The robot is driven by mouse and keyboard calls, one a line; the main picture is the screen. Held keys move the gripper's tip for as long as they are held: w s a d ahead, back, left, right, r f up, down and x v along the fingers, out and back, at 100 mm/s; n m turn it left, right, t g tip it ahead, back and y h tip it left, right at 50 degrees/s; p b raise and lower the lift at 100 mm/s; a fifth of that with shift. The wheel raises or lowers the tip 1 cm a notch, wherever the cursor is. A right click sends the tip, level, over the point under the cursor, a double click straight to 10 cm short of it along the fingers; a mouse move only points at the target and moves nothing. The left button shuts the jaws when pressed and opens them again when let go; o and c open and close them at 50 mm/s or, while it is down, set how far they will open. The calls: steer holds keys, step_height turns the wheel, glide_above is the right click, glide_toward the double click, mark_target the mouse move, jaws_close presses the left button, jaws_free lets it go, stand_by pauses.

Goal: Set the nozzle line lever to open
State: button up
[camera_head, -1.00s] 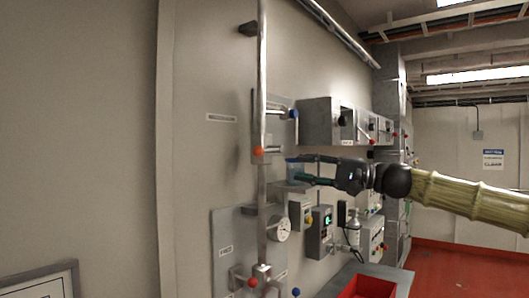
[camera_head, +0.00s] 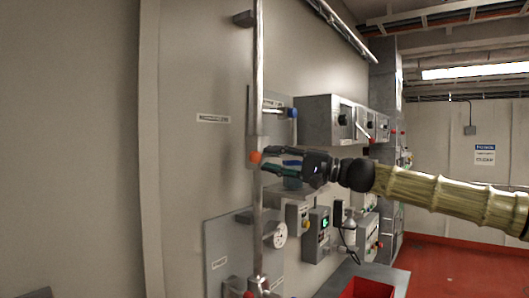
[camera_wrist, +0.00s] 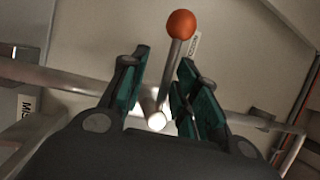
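A lever with an orange knob (camera_head: 255,157) stands by the vertical pipe (camera_head: 258,208) on the wall. In the wrist view the orange knob (camera_wrist: 181,24) tops a grey rod that runs down to a bright round end between my fingers. My gripper (camera_head: 272,157) has its dark teal fingertips close to the right of this knob. In the wrist view my gripper (camera_wrist: 164,72) is open, its fingers on either side of the rod. I cannot tell whether they touch it. A second lever has a blue knob (camera_head: 292,112) above. The labels are too small to read.
Grey boxes (camera_head: 318,120) stick out from the wall to the right, above my arm. A pressure gauge (camera_head: 279,236), a box with a green display (camera_head: 319,228) and a red bin (camera_head: 368,288) are below. The red floor on the right is clear.

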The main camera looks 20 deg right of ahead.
steer(key=shift+s+a+r+p, duration=0.15)
steer(key=shift+a+r+p, duration=0.05)
steer(key=shift+a+r, duration=0.2)
steer(key=shift+s+a+r+p, duration=0.15)
steer(key=shift+a+r, duration=0.15)
steer(key=shift+a, duration=0.2)
steer(key=shift+w+a+f, duration=0.2)
steer(key=shift+w+f, duration=0.1)
steer(key=shift+w, duration=0.3)
steer(key=shift+s+d+r, duration=0.1)
steer(key=shift+s+r, duration=0.1)
steer(key=shift+s, duration=0.15)
steer(key=shift+c, duration=0.4)
steer(key=shift+w, duration=0.1)
jaws_close()
steer(key=shift+f, duration=0.1)
